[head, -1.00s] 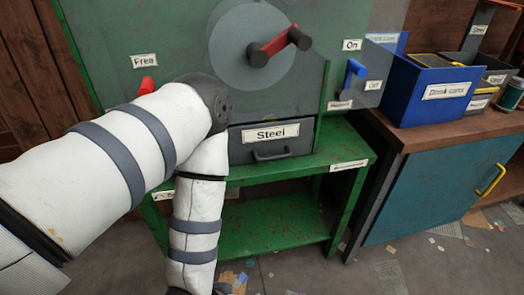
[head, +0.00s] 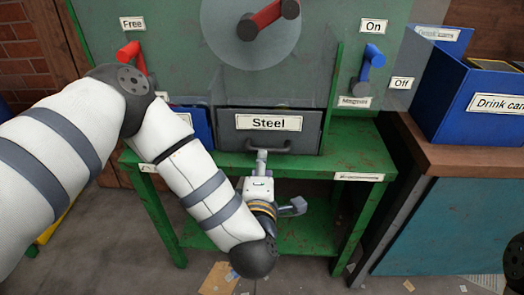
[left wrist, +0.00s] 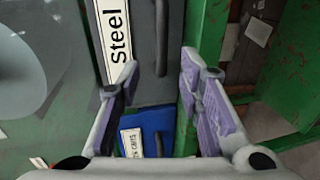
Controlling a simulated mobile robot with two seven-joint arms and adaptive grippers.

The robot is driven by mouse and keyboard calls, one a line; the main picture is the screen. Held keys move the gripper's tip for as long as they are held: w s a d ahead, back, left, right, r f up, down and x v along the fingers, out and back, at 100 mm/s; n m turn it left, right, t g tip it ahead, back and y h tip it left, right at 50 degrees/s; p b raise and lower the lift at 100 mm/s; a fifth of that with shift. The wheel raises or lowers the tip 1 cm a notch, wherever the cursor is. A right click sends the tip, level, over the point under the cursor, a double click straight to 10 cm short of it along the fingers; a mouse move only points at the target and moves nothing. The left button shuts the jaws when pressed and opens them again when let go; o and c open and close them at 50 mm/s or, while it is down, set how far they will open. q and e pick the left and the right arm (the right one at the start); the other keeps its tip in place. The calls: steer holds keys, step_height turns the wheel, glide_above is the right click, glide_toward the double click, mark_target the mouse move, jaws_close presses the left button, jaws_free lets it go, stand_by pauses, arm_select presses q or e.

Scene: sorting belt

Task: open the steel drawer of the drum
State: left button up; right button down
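The steel drawer (head: 228,136) is a dark grey box front with a white "Steel" label, under the drum (head: 320,45) on the green stand. It looks shut. Its bar handle (head: 285,149) is low on the front and also shows in the left wrist view (left wrist: 161,30). My left gripper (head: 262,156) is just in front of the handle. In the left wrist view the left gripper (left wrist: 160,65) is open, with one finger to each side of the handle's line. I cannot tell whether it touches the handle. My right gripper is not in view.
A blue drink cans drawer (head: 203,124) is left of the steel one. A red lever (head: 131,55) is set at "Free", and a blue magnet lever (head: 369,62) at right points to "On". A blue bin (head: 470,110) stands on the right bench. A green shelf (head: 225,238) lies below.

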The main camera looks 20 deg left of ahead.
mark_target(264, 148)
arm_select(q)
steer(key=x, duration=0.8)
steer(key=shift+w+a+f+b, duration=0.1)
steer(key=shift+w+b, duration=0.25)
steer(key=shift+b, duration=0.05)
jaws_close()
